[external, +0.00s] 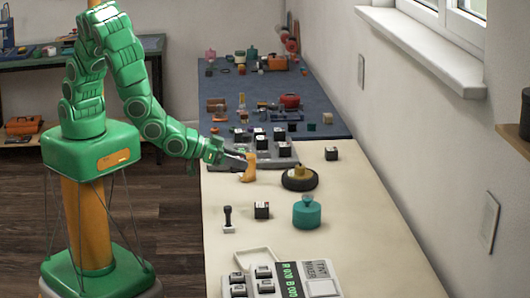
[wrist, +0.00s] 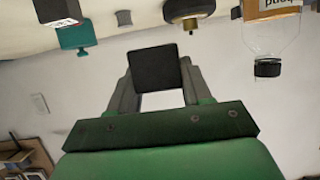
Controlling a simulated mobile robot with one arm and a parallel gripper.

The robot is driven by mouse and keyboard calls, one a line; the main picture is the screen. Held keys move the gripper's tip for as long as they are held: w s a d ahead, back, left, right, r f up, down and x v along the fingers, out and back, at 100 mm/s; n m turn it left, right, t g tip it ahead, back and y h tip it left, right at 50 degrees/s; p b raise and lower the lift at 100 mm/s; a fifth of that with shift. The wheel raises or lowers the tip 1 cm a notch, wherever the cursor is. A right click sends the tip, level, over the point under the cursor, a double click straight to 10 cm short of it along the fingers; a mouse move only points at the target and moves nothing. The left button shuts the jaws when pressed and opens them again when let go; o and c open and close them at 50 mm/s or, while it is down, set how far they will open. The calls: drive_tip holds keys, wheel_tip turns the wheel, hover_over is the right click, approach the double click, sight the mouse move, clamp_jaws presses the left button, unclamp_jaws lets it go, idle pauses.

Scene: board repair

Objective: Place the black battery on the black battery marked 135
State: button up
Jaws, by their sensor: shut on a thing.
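My gripper (wrist: 158,85) is shut on a black battery (wrist: 156,68), whose plain dark square face shows between the two fingers in the wrist view. In the external view my gripper (external: 238,155) is over the near edge of the grey tray (external: 285,163), close to an orange object; the held battery is hard to make out there. Several black batteries with pale tops sit in and around that tray. One battery (external: 331,153) stands alone to the right, and another (external: 262,210) stands nearer on the cream bench. The marking 135 cannot be read on any of them.
The orange object (external: 249,170) stands beside my gripper. A black and yellow round thing (external: 300,178), a teal pot (external: 307,213) and a small black upright piece (external: 228,218) stand on the bench. A device with a display (external: 290,278) is in front. The right bench side is clear.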

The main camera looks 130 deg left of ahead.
drive_tip(key=shift+d+r, duration=0.15)
drive_tip(key=shift+r, duration=0.35)
drive_tip(key=d+r, duration=0.5)
drive_tip(key=r, duration=0.1)
hover_over(262, 205)
drive_tip(key=shift+m+h, duration=0.3)
drive_tip(key=shift+s+f, duration=0.2)
drive_tip(key=shift+f, duration=4.25)
drive_tip(key=shift+w+f, duration=0.15)
drive_tip(key=shift+f, duration=1.55)
drive_tip(key=shift+f, duration=0.1)
drive_tip(key=o, duration=1.1)
